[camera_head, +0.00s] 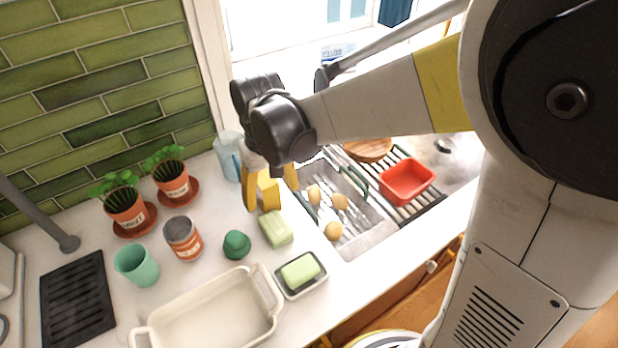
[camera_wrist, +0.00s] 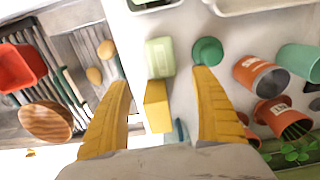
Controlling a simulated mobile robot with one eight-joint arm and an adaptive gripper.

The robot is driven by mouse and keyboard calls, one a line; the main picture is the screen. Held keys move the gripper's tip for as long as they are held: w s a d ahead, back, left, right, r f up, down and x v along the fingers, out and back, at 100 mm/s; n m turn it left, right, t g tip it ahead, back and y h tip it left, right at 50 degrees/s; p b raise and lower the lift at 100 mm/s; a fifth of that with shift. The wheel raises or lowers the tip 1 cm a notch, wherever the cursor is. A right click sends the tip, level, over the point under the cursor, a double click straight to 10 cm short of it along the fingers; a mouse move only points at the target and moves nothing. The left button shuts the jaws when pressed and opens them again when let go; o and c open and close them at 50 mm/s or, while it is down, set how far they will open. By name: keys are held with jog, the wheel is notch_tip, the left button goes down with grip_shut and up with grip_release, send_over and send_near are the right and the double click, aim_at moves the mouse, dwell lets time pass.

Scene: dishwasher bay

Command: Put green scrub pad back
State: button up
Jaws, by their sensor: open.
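Two light green blocks could be the green scrub pad; I cannot tell which. One lies bare on the counter (camera_head: 275,229), and between my fingertips in the wrist view (camera_wrist: 160,52). The other (camera_head: 300,270) sits in a small dark-rimmed dish (camera_head: 304,290). A dark green knobbed round thing (camera_head: 236,246) stands left of the bare block; in the wrist view it (camera_wrist: 208,48) is by the right fingertip. My gripper (camera_head: 270,197) is open and empty, pointing down above a yellow block (camera_head: 267,190). This block (camera_wrist: 157,106) shows between the fingers in the wrist view.
A sink (camera_head: 362,229) with several potato-like items and a rack with a red tub (camera_head: 406,181) lie to the right. A cream baking dish (camera_head: 215,318), green cup (camera_head: 137,266), can (camera_head: 184,238), potted plants (camera_head: 126,208) and clear pitcher (camera_head: 229,152) crowd the left counter.

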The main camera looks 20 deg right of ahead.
jog(key=s+d+r+m+t, duration=0.3)
jog(key=s+d+r+t, duration=0.4)
jog(key=d, duration=0.6)
jog(key=s+r, duration=0.2)
jog(key=s, duration=0.1)
jog(key=shift+s, duration=0.4)
notch_tip(320, 180, down, 5)
jog(key=b, duration=0.5)
